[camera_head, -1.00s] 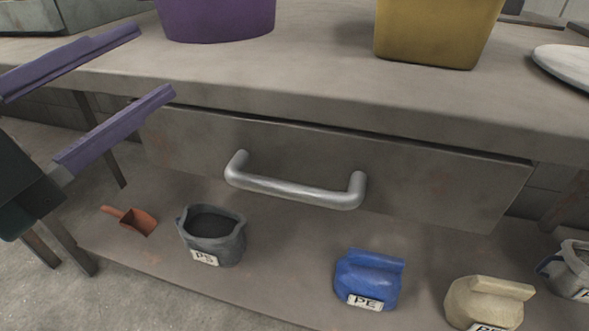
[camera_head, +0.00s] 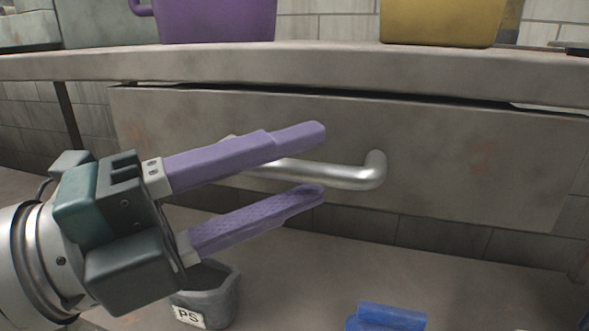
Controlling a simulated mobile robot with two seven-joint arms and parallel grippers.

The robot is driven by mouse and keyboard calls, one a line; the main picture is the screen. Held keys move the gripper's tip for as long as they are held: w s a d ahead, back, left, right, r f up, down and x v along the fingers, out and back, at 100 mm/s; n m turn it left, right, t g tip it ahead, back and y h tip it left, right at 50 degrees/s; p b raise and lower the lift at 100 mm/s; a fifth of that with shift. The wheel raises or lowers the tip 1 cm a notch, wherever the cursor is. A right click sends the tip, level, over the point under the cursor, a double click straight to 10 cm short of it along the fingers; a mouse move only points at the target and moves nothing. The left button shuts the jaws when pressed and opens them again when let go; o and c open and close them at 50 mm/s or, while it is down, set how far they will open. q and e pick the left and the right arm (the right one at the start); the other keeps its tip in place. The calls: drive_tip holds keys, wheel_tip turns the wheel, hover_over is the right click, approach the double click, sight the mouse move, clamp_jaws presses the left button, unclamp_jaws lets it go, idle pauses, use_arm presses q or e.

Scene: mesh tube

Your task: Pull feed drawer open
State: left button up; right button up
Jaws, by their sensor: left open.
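The feed drawer (camera_head: 470,165) is a worn grey-brown panel under the worktop, with a thin dark gap along its top edge. Its silver bar handle (camera_head: 345,176) runs across the middle of the front. My left gripper (camera_head: 318,163) has two long purple fingers, which are open. In the picture the upper finger covers the left part of the handle and the lower finger lies below the bar. I cannot tell whether either finger touches it. My right gripper is not in view.
A purple container (camera_head: 218,20) and a yellow container (camera_head: 440,22) stand on the worktop (camera_head: 330,62). The space before the drawer's right half is clear.

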use_arm(q)
drive_tip(key=shift+w+d+r, duration=0.1)
drive_tip(key=shift+w+d, duration=0.2)
drive_tip(key=shift+d, duration=0.25)
clamp_jaws()
idle(1.1)
